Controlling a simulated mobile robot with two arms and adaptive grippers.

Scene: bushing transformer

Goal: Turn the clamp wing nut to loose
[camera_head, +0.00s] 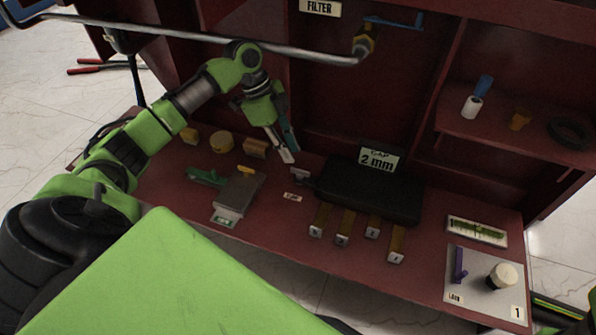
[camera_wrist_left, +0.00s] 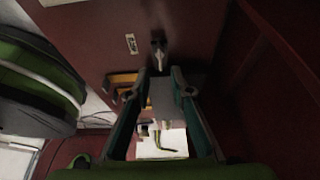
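A small grey metal fitting (camera_head: 300,175), which looks like the clamp with its wing nut, sits at the left end of the black case on the red bench. In the left wrist view, a small pale and dark fitting (camera_wrist_left: 158,54) shows just beyond the fingertips. The wing nut's exact angle is too small and dark to read. My left gripper (camera_head: 287,157) points down just above and left of the fitting. Its fingers show apart in the left wrist view (camera_wrist_left: 159,78), with nothing clearly held between them. My right gripper is not in view.
The black case (camera_head: 372,190) carries a "2 mm" sign (camera_head: 379,160). Several small blocks (camera_head: 343,227) stand in front of it. A grey and green vise-like tool (camera_head: 238,192) lies left. A tray (camera_head: 485,285) is at right.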

